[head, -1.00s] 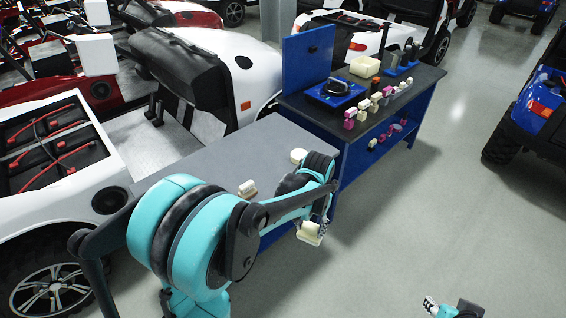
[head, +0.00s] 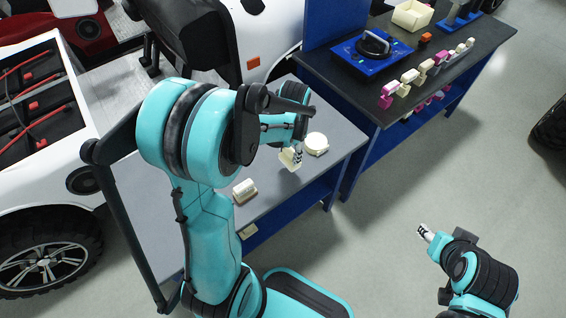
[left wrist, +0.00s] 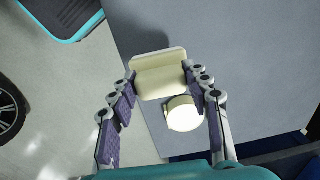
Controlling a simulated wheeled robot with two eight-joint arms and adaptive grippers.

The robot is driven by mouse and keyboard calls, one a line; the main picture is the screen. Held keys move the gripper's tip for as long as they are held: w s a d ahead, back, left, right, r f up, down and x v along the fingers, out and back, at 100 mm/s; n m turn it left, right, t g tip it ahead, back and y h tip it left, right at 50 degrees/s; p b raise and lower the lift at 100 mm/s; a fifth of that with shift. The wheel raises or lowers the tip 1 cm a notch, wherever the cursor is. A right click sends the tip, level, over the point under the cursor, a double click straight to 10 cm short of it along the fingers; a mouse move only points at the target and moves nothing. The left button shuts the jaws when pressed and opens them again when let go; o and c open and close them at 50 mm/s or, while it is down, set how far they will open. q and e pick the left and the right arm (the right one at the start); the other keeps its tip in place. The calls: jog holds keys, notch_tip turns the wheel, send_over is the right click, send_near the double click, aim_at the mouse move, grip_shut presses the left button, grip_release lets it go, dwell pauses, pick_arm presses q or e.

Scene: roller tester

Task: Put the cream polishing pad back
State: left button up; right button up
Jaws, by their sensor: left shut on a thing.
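The cream polishing pad (left wrist: 160,76), a pale block with a wider flat plate along one edge, is between the fingertips of my left gripper in the left wrist view. My left gripper (head: 294,156) is shut on it, above the grey table top (head: 343,143). The held pad also shows in the head view (head: 287,160), partly covered by the fingers. A round cream piece (head: 316,144) is close beside it; the left wrist view shows this piece too (left wrist: 183,114). My right gripper (head: 425,232) is low over the floor, away from the tables; its jaw opening is unclear.
Another cream block (head: 244,190) lies near the front edge of the grey table. The adjoining dark-topped bench (head: 455,32) carries a row of pink and cream blocks (head: 411,77), a blue device (head: 371,56) and a cream bin (head: 411,16). Open floor lies at right.

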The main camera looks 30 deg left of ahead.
aim_at(283, 160)
pick_arm(q)
jog(key=shift+s+a+f+b, duration=0.1)
jog(key=shift+a+f+b, duration=0.2)
jog(key=shift+a+f, duration=0.75)
notch_tip(283, 160, down, 4)
jog(key=shift+a+r+b, duration=0.1)
jog(key=shift+r+b, duration=0.1)
jog(key=shift+b, duration=0.85)
jog(key=shift+r, duration=0.15)
jog(key=o, duration=0.6)
jog(key=shift+f, duration=0.2)
jog(key=o, duration=0.4)
jog(key=shift+r, duration=0.1)
jog(key=shift+r, duration=0.1)
